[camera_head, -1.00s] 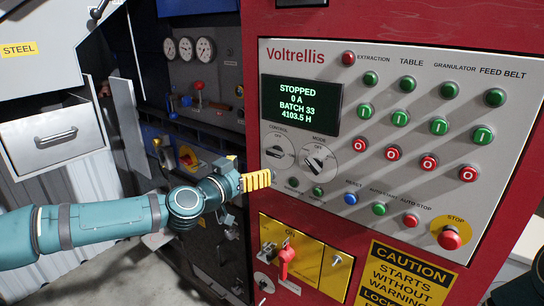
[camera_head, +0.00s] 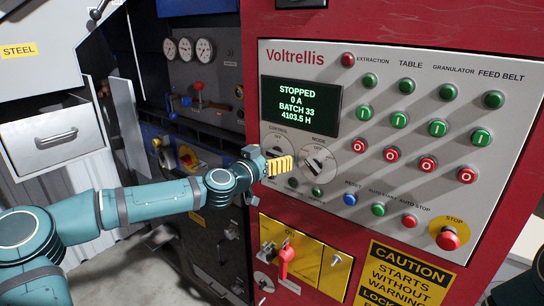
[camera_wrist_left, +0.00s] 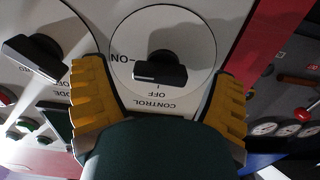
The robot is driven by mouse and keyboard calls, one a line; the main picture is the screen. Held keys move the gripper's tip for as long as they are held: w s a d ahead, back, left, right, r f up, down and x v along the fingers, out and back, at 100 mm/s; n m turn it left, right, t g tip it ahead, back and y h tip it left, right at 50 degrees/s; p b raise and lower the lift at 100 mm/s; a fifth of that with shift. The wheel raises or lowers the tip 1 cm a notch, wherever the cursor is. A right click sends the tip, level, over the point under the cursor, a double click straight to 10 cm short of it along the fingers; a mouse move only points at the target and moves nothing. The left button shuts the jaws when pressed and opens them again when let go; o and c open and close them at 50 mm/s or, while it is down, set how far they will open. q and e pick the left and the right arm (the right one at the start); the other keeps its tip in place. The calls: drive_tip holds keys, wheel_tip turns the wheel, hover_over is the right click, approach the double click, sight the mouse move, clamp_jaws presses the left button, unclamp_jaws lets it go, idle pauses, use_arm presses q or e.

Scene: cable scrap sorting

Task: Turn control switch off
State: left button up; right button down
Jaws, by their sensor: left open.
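The control switch is a black knob on a round white dial (camera_head: 277,139) marked CONTROL, left of the mode switch (camera_head: 317,167) on the grey panel. My left gripper (camera_head: 280,166) has yellow ribbed fingers and covers part of this dial in the head view. In the left wrist view the control knob (camera_wrist_left: 160,69) sits beyond and between the two open fingers (camera_wrist_left: 160,108), with nothing held. The labels appear upside down there, OFF just below the knob and ON to its left. I see no clear contact with the knob. My right gripper is not in view.
The mode knob (camera_wrist_left: 35,58) is close beside one finger in the left wrist view. Round buttons fill the panel (camera_head: 410,125), with a red stop button (camera_head: 448,238) at lower right. A red key-like handle (camera_head: 285,259) sits on the yellow plate below. The display (camera_head: 299,104) reads STOPPED.

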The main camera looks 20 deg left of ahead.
use_arm(q)
drive_tip(key=c, duration=1.2)
drive_tip(key=shift+c, duration=0.2)
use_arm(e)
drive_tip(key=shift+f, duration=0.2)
use_arm(q)
drive_tip(key=n+b, duration=0.2)
drive_tip(key=n, duration=0.1)
drive_tip(key=shift+b, duration=0.4)
drive_tip(key=n+b, duration=0.4)
drive_tip(key=n, duration=0.2)
drive_tip(key=shift+n, duration=0.4)
drive_tip(key=n+b, duration=0.2)
drive_tip(key=n, duration=0.2)
drive_tip(key=shift+a+r+b, duration=0.1)
drive_tip(key=shift+b, duration=0.3)
drive_tip(key=shift+r+n+b, duration=0.1)
drive_tip(key=shift+n+b, duration=0.9)
drive_tip(key=shift+n, duration=1.1)
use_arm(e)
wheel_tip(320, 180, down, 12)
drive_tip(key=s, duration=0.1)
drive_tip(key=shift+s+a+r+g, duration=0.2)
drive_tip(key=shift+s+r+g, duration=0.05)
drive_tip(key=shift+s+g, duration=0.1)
use_arm(q)
drive_tip(key=shift+a, duration=0.1)
